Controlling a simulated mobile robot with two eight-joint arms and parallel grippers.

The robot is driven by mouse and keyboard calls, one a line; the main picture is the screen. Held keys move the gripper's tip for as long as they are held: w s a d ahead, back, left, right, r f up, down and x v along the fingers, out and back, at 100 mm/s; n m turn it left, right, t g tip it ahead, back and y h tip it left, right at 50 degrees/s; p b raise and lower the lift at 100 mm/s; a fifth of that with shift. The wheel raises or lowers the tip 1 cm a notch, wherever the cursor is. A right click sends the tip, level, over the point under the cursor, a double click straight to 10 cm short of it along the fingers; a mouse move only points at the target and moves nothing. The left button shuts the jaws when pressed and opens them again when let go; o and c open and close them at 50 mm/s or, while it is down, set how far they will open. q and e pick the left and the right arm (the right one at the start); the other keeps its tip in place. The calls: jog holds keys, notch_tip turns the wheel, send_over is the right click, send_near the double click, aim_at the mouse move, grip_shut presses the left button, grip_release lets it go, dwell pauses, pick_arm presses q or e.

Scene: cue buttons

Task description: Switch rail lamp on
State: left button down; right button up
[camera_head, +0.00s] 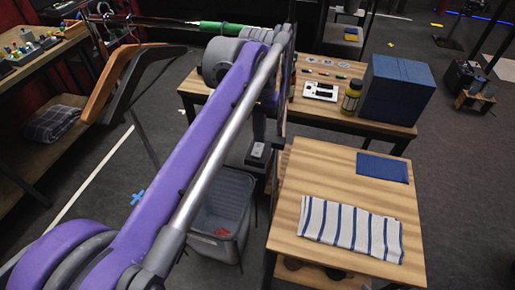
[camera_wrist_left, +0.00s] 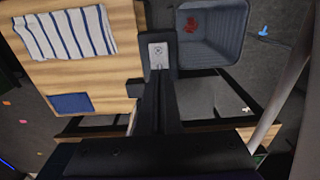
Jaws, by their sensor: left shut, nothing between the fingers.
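A small dark box with a pale switch-like plate (camera_head: 258,150) shows between the wooden table and the grey bin. It also shows in the left wrist view (camera_wrist_left: 158,50), between the table's edge and the bin. My left gripper (camera_wrist_left: 158,74) is shut and empty, with its fingertips overlapping the lower part of the box in that view. I cannot tell whether they touch it. In the head view my purple left arm hides much of this area. I cannot make out a rail lamp or whether it is lit. My right gripper is not in view.
The near wooden table (camera_head: 290,215) holds a striped towel (camera_head: 350,230) and a blue cloth (camera_head: 382,167). The grey bin (camera_head: 222,205) stands at its left.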

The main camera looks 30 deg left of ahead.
aim_at(259, 145)
pick_arm(q)
jog(key=shift+f+b, duration=0.45)
jog(key=shift+f, duration=0.55)
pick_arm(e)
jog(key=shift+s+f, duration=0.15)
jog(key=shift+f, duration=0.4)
pick_arm(q)
jog(key=shift+r, duration=0.2)
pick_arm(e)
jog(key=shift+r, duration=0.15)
pick_arm(q)
notch_tip(259, 145, up, 2)
jog(key=shift+p, duration=0.8)
jog(key=shift+r+p, duration=1.5)
jog(key=shift+r, duration=0.95)
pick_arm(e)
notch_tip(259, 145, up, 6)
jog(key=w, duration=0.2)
pick_arm(q)
jog(key=shift+f, duration=0.1)
